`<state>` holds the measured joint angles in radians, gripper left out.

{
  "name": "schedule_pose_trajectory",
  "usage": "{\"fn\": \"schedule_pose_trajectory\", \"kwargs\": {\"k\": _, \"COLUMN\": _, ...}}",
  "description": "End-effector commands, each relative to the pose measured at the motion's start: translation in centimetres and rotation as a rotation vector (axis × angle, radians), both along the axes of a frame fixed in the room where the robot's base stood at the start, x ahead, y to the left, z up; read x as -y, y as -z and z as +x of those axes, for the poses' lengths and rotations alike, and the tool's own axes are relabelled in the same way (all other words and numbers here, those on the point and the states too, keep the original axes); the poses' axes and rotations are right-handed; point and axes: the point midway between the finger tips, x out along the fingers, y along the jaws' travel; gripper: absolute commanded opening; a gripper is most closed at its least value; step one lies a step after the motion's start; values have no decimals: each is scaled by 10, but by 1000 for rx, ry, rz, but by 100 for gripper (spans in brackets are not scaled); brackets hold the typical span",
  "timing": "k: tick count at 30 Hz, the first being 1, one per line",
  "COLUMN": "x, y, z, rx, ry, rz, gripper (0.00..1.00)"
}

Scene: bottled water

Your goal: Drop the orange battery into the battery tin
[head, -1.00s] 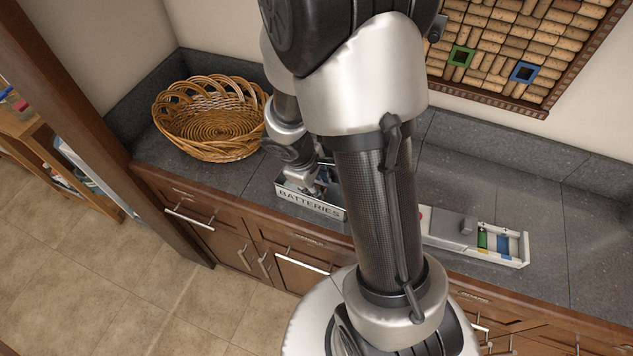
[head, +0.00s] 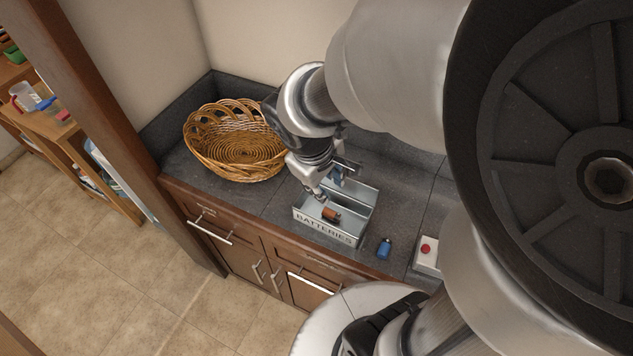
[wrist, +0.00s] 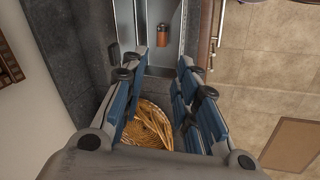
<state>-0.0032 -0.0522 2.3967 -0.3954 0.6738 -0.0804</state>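The battery tin (head: 325,232) is an open grey metal box marked "BATTERIES" on the counter. The orange battery (head: 331,214), copper-orange with a dark end, lies inside it. In the wrist view the orange battery (wrist: 163,37) rests on the floor of the tin (wrist: 125,22), beyond my fingertips and apart from them. My gripper (wrist: 162,66) has its blue-padded fingers spread wide, with nothing between them. In the head view my gripper (head: 335,182) is above the back left part of the tin.
A blue battery (head: 384,248) lies on the counter right of the tin. A white device with a red button (head: 427,250) is farther right, partly hidden by my arm. A wicker basket (head: 235,150) stands left of the tin. The counter's front edge runs close to the tin.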

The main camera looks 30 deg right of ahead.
Motion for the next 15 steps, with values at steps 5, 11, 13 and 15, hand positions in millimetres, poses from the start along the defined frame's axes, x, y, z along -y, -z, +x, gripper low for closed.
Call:
{"fn": "schedule_pose_trajectory", "kwargs": {"k": 5, "x": -19, "y": -60, "z": -43, "rx": 147, "ry": 166, "rz": 121, "gripper": 28}}
{"fn": "schedule_pose_trajectory", "kwargs": {"k": 11, "x": -44, "y": -93, "z": -87, "rx": 249, "ry": 278, "rz": 264, "gripper": 28}}
{"fn": "schedule_pose_trajectory", "kwargs": {"k": 13, "x": -50, "y": -98, "z": -96, "rx": 270, "ry": 297, "rz": 299, "gripper": 28}}
{"fn": "schedule_pose_trajectory", "kwargs": {"k": 15, "x": -55, "y": -101, "z": -103, "rx": 282, "ry": 309, "rz": 323, "gripper": 28}}
